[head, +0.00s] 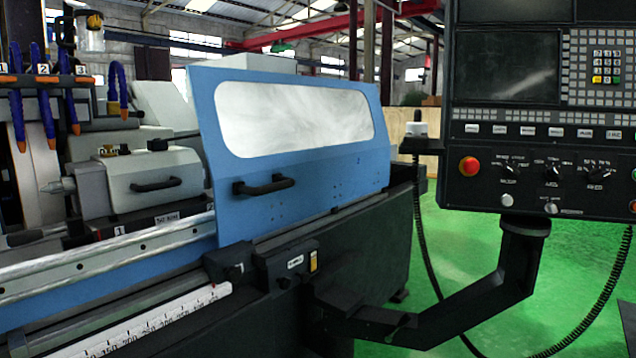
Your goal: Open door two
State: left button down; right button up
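A blue sliding door (290,150) with a long clear window stands at the right part of the grinder. It has a black bar handle (263,185) at its lower left. I cannot tell from a label whether it is door two. To its left the machine's inside is exposed, with a grey tailstock unit (150,185) that has its own black handle. A silver rail (110,252) runs along the front to the door's lower left edge. Neither of my grippers is in view.
A control panel (545,110) with a red stop button stands at the right on a dark arm (450,310) that reaches low across the front. A coiled cable (418,230) hangs beside it. Green floor (460,255) shows behind. Blue hoses (45,115) stand at the far left.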

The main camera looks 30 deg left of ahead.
aim_at(264, 114)
jog(key=u, duration=0.3)
jog(key=i, duration=0.85)
jog(key=u, duration=0.65)
